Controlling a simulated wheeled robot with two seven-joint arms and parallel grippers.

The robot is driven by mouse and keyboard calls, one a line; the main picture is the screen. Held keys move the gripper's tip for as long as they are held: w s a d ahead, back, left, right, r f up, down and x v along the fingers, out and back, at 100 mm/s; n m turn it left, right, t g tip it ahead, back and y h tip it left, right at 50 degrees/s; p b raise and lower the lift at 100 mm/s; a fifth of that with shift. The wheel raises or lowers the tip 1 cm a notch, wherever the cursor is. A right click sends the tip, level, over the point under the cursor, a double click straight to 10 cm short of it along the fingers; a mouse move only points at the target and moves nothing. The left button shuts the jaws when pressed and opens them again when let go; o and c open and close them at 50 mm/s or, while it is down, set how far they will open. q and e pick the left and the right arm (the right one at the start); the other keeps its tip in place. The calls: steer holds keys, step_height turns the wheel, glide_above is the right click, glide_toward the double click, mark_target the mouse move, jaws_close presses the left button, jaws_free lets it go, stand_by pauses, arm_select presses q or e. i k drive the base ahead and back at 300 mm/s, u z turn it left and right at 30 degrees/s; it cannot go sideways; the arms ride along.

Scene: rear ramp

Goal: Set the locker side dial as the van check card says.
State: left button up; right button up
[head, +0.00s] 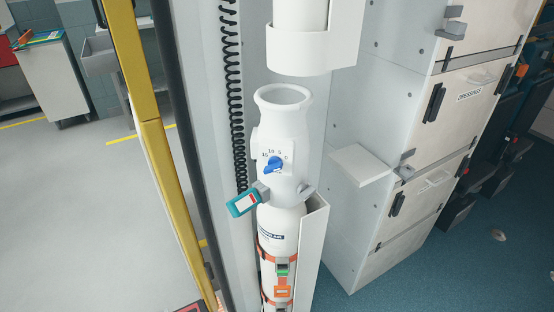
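A blue dial knob (273,166) sits on the front of a white cylinder head (283,130). Small numbers, seemingly 15, 10, 5 and 0, run in an arc over it. The knob looks slanted, its upper end to the right; I cannot tell which number it points at. The white cylinder (279,222) below bears a dark label ending in "AIR". I see no check card that I can identify. Neither gripper is in view.
The cylinder stands in a white holder (315,235) with orange straps (281,292). Another white holder (312,50) hangs above. White lockers (420,195), one labelled "DRESSINGS", stand right. A white ledge (360,165) juts beside the cylinder. A yellow post (158,160) stands left.

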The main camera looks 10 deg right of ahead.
mark_target(275, 164)
steer(key=z, duration=2.2)
steer(key=k, duration=1.3)
steer(key=u, duration=1.65)
steer(key=i, duration=0.5)
steer(key=z, duration=0.05)
